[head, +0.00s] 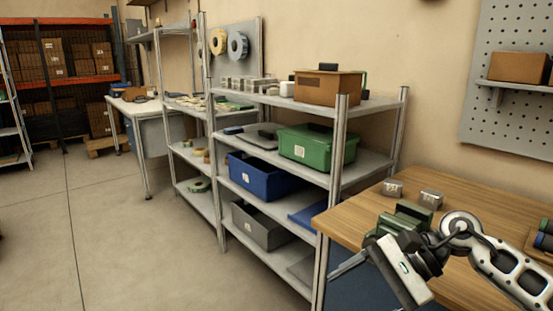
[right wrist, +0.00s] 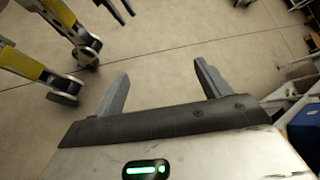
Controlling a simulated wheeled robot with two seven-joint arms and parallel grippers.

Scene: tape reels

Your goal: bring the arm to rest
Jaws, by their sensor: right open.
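My right gripper (head: 348,266) comes in from the right and hangs in the air at the left edge of the wooden table, tilted to the left. In the right wrist view its two grey fingers (right wrist: 162,72) stand wide apart with nothing but floor showing between them. My left gripper is not seen in the head view. Two tape reels, one yellow (head: 218,41) and one grey-blue (head: 238,46), hang on the back wall board, far from the gripper.
The wooden table (head: 350,216) carries a green vise-like block (head: 404,219) and two small grey metal boxes (head: 392,188). A metal shelf (head: 372,107) beside it holds a green bin (head: 312,148), a blue bin (head: 262,180) and a cardboard box (head: 328,88). Floor at left is clear.

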